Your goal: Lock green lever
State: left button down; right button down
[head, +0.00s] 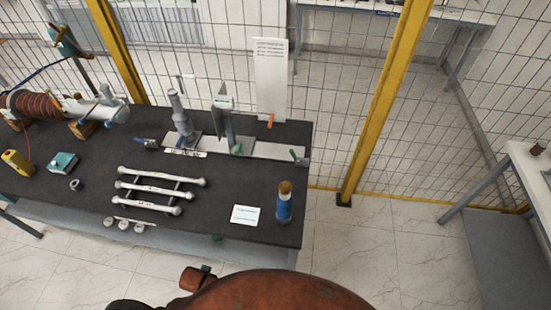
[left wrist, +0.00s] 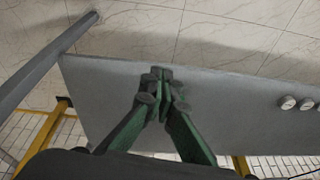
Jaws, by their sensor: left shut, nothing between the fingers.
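A small green lever (head: 293,154) stands at the right end of a pale base plate (head: 262,149) at the back right of the dark table. Another small green part (head: 236,148) shows at the foot of a grey upright bracket (head: 225,120) on the same plate. They are too small to tell whether they are locked. My left gripper (left wrist: 160,84) has green fingers, which are shut with tips together and nothing between them. In the left wrist view it is over a grey surface, with no lever in sight. My right gripper is in neither view.
The dark table (head: 90,200) also carries a white rod rack (head: 160,190), a blue cylinder (head: 284,203), a white card (head: 245,214) and a brown ribbed bushing (head: 45,104). A yellow post (head: 385,100) and mesh fence stand behind.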

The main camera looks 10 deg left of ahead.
pick_arm(q)
jog(key=s+f+g+b, duration=0.15)
jog(key=s+f, duration=0.35)
jog(key=f, duration=0.6)
jog(key=s+f+t+b, duration=0.15)
jog(key=s+f, duration=0.25)
jog(key=f, duration=0.8)
jog(key=s+f+g+b, duration=0.1)
jog(key=s+f+b, duration=0.2)
jog(key=s+f, duration=0.8)
jog(key=s, duration=0.3)
jog(key=shift+d+m+g, duration=0.2)
jog(key=shift+m+g, duration=0.2)
